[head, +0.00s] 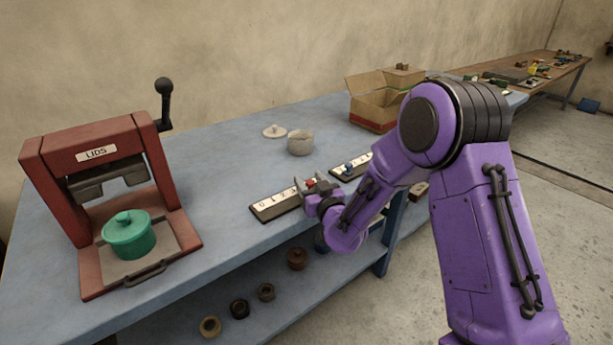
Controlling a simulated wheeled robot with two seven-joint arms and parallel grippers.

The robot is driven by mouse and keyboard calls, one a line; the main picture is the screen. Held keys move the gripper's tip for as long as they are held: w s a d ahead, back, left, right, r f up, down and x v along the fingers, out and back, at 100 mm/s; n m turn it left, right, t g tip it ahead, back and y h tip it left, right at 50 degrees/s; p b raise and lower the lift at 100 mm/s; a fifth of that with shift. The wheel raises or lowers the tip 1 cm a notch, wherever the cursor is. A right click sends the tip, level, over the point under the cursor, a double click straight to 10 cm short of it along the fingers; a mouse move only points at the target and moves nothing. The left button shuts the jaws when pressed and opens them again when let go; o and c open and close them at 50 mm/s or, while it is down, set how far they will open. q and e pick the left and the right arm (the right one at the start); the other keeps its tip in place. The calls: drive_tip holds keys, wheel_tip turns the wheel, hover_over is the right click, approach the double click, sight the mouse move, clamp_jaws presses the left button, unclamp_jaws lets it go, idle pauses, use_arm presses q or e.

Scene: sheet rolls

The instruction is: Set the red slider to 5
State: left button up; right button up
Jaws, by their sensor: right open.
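The red slider (310,183) is a small red knob on a dark scale bar (272,207) with a white numbered strip, near the front edge of the blue table. The digits 0, 1, 2 and 3 show left of the knob; the bar's right part is hidden by my gripper. My right gripper (309,184) is open, with its fingers around or close beside the red knob; I cannot tell whether they touch it. The exact number at the knob is hidden. My left gripper is not in view.
A second scale bar with a blue slider (349,167) lies just behind and to the right. A red lid press (105,170) with a green pot (129,234) stands at left. A grey pot (300,142), a lid (274,131) and a cardboard box (378,105) are farther back.

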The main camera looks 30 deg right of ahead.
drive_tip(key=shift+w+d, duration=0.25)
drive_tip(key=shift+w, duration=0.95)
clamp_jaws()
drive_tip(key=shift+w+d, duration=0.15)
drive_tip(key=shift+d, duration=1.7)
drive_tip(key=shift+r, duration=0.15)
